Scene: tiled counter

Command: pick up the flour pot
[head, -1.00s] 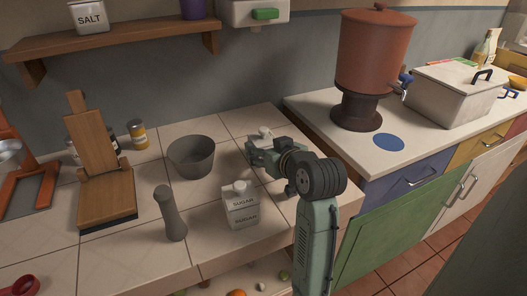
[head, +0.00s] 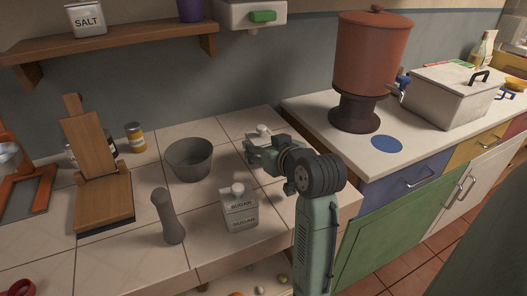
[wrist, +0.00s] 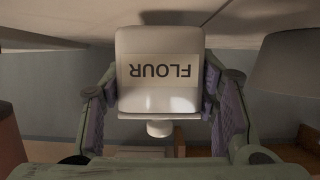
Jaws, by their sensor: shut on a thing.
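The flour pot (wrist: 160,88) is a white, square-sided pot with a knobbed lid and the word FLOUR on a pale label. It fills the middle of the wrist view, where it appears upside down. In the head view only its white top (head: 262,131) shows behind my gripper (head: 258,150). My gripper (wrist: 162,105) is shut on the pot, with one finger against each side. The pot looks level, at or just above the counter; I cannot tell whether its base touches.
A grey bowl (head: 189,159) stands left of my gripper. A wooden stand (head: 98,170) is further left. A red-brown dispenser (head: 374,60) stands on the right counter. A shelf (head: 115,41) overhangs the back left.

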